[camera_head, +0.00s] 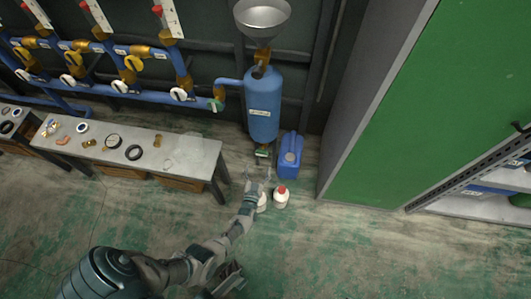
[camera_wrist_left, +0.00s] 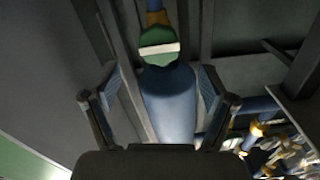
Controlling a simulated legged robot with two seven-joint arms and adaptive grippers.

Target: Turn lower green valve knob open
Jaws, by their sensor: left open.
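The lower green valve knob (camera_head: 263,152) sits under the blue tank (camera_head: 263,108). In the left wrist view the green knob (camera_wrist_left: 160,42), with a pale band across it, shows beyond the fingertips, in line with the gap between them. My left gripper (camera_head: 257,183) is open and empty, a little short of the knob and apart from it. Its two spread fingers (camera_wrist_left: 161,80) show on either side of the blue tank (camera_wrist_left: 168,105) in the wrist view.
A blue jerrycan (camera_head: 289,158) stands right of the tank. A white bottle with a red cap (camera_head: 281,198) and a second white bottle (camera_head: 262,204), partly hidden, stand by my gripper. A workbench (camera_head: 190,150) is at left, a green cabinet (camera_head: 440,100) at right.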

